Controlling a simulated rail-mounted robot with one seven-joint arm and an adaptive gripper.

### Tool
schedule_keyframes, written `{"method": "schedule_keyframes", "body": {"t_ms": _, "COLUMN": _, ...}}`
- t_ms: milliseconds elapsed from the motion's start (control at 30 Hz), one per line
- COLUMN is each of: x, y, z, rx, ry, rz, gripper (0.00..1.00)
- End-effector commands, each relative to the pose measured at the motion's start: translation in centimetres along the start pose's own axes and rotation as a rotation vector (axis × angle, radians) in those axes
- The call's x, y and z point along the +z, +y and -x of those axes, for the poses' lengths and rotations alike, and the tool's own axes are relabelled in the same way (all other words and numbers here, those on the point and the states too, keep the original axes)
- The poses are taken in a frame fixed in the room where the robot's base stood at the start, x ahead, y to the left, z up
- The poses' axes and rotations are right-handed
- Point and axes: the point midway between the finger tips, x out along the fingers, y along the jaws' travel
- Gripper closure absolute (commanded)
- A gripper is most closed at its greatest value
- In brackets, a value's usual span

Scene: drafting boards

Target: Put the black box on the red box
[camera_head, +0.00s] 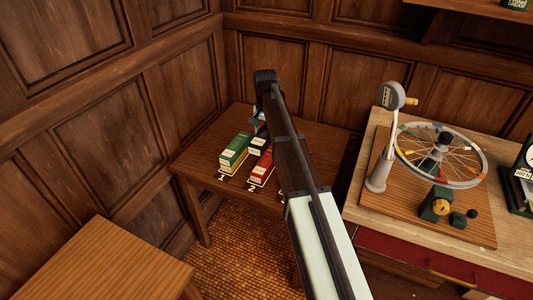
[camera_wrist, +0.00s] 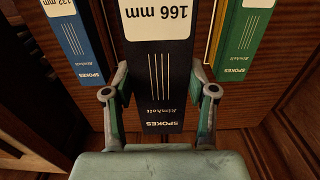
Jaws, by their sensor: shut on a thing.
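The black box (camera_wrist: 158,62), labelled "166 mm", lies between the two fingers of my gripper (camera_wrist: 160,80) in the wrist view. The fingers are shut on its sides. In the head view the black box (camera_head: 258,145) shows its pale label just behind and above the red box (camera_head: 261,168), partly covered by my arm. The red box lies on the small table, above a white "2" mark. I cannot tell whether the two boxes touch. The red box is hidden in the wrist view.
A green box (camera_head: 234,150) lies left of the red box and also shows in the wrist view (camera_wrist: 245,40). A blue box (camera_wrist: 70,38) is on the other side. The small wooden table (camera_head: 200,158) stands against panelled walls. A workbench with a wheel (camera_head: 440,155) is at right.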

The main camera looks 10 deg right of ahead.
Motion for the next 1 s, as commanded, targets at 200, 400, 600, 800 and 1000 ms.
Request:
{"method": "schedule_keyframes", "body": {"t_ms": 200, "x": 0.1, "y": 0.1, "z": -4.6, "rx": 0.002, "ry": -0.002, "rz": 0.0, "gripper": 0.89}}
{"method": "schedule_keyframes", "body": {"t_ms": 400, "x": 0.0, "y": 0.0, "z": -6.5, "rx": 0.0, "ry": 0.0, "rz": 0.0, "gripper": 0.89}}
{"method": "schedule_keyframes", "body": {"t_ms": 600, "x": 0.0, "y": 0.0, "z": -7.8, "rx": 0.001, "ry": -0.001, "rz": 0.0, "gripper": 0.89}}
{"method": "schedule_keyframes", "body": {"t_ms": 800, "x": 0.0, "y": 0.0, "z": -10.5, "rx": 0.001, "ry": -0.001, "rz": 0.0, "gripper": 0.89}}
{"method": "schedule_keyframes", "body": {"t_ms": 1000, "x": 0.0, "y": 0.0, "z": -10.9, "rx": 0.0, "ry": 0.001, "rz": 0.0, "gripper": 0.89}}
